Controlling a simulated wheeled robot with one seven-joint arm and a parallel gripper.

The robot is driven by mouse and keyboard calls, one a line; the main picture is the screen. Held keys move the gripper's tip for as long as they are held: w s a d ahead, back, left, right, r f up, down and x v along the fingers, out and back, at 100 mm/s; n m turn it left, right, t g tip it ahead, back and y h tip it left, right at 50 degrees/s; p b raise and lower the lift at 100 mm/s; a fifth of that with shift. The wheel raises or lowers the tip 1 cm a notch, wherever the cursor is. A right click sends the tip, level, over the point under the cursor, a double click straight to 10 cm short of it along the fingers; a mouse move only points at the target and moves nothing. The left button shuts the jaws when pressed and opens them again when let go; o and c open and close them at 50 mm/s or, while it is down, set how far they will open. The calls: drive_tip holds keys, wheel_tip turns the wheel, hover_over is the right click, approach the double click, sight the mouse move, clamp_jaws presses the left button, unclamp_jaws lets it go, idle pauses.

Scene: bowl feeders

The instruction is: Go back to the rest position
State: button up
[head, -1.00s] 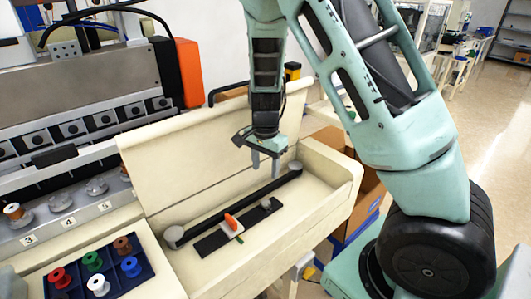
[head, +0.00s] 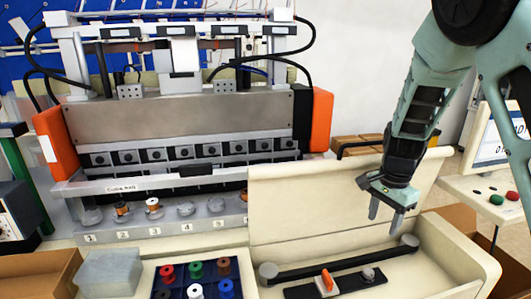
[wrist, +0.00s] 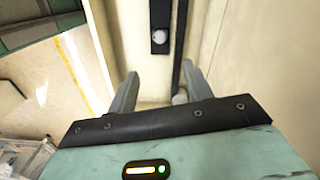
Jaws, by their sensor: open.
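My gripper (head: 387,217) hangs from my arm at the right of the head view, above the right part of the cream open-lidded box (head: 455,262). Its two fingers are apart and hold nothing. In the wrist view, the fingers of my gripper (wrist: 160,92) are spread, with the box floor and a dark bar (wrist: 160,25) with a round pale knob below. In the box lie a long black bar (head: 340,262) with round grey ends and a shorter black strip (head: 305,293) carrying an orange-and-white piece (head: 327,281).
A machine (head: 180,120) with numbered spool posts stands at left, some posts holding spools. A dark tray (head: 180,291) of coloured spools sits in front. A grey block (head: 108,270) lies left of it. The raised lid (head: 320,200) stands behind the box. A screen (head: 492,135) stands at right.

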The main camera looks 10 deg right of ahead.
drive_tip(key=s+a+r+n+y+b, duration=0.1)
drive_tip(key=s+a+r+n, duration=0.1)
drive_tip(key=s+a+n, duration=0.55)
drive_tip(key=s+a+r+n+y, duration=0.1)
drive_tip(key=s+a+n, duration=0.3)
drive_tip(key=a, duration=0.7)
drive_tip(key=s+a+r+n, duration=0.1)
drive_tip(key=s+a+n, duration=0.2)
drive_tip(key=s+n, duration=0.2)
drive_tip(key=s+a+n+h+b, duration=0.1)
drive_tip(key=s+a+n, duration=0.2)
drive_tip(key=s+n, duration=0.3)
drive_tip(key=shift+s+r, duration=0.4)
drive_tip(key=shift+s, duration=0.65)
